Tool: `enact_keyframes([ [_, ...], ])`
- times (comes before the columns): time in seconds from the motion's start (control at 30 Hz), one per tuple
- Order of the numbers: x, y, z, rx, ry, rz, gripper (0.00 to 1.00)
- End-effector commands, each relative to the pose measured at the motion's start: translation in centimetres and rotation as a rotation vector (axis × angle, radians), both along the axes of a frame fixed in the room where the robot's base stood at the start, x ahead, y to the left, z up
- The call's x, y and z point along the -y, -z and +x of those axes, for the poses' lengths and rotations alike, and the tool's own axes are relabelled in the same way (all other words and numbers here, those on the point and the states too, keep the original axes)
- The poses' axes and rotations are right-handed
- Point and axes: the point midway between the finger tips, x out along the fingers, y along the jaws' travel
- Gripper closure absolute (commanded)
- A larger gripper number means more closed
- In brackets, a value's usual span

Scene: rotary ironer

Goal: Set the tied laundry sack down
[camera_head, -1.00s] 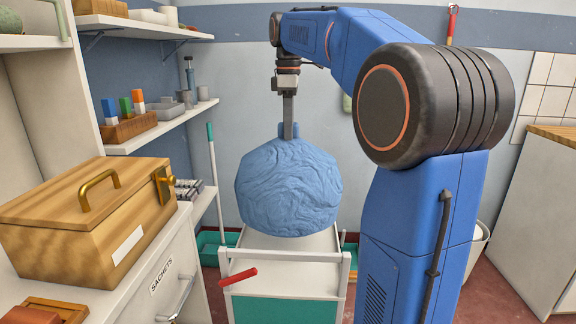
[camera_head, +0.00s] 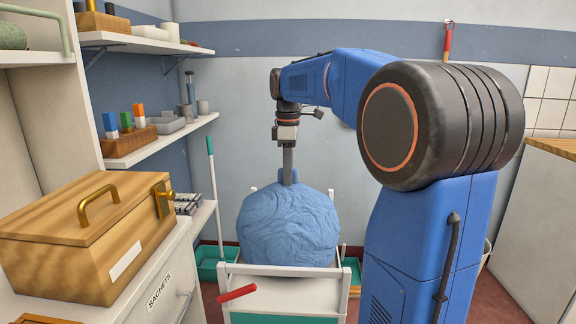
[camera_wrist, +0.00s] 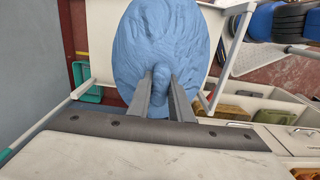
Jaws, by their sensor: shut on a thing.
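The tied laundry sack (camera_head: 288,230) is a round, wrinkled blue bundle with a small tied neck on top. My gripper (camera_head: 288,178) points down and is shut on that neck. In the wrist view the sack (camera_wrist: 160,30) fills the top middle, with its neck between the two fingers (camera_wrist: 161,95). The sack hangs upright over the white top of a trolley (camera_head: 290,294) with a raised frame. Its underside is hidden, so I cannot tell whether it touches the trolley top.
A red handle (camera_head: 238,293) sticks out at the trolley's front left. A wooden box (camera_head: 90,245) stands on the white cabinet at left, below wall shelves (camera_head: 160,140). A green-handled pole (camera_head: 214,190) leans behind. A white cabinet (camera_head: 540,220) stands at right.

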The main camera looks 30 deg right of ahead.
Motion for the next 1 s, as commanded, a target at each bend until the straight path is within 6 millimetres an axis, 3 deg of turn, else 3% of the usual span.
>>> enact_keyframes([
  [0.4,0.0,0.2,0.0,0.003,0.0,-0.001,1.0],
  [0.43,0.0,0.3,0.0,0.0,0.0,0.0,0.77],
  [0.5,0.0,0.3,0.0,0.0,0.0,0.0,0.63],
  [0.83,0.0,0.2,0.0,0.001,0.0,-0.001,0.63],
  [1.0,0.0,-1.4,0.1,0.002,0.0,0.0,0.63],
])
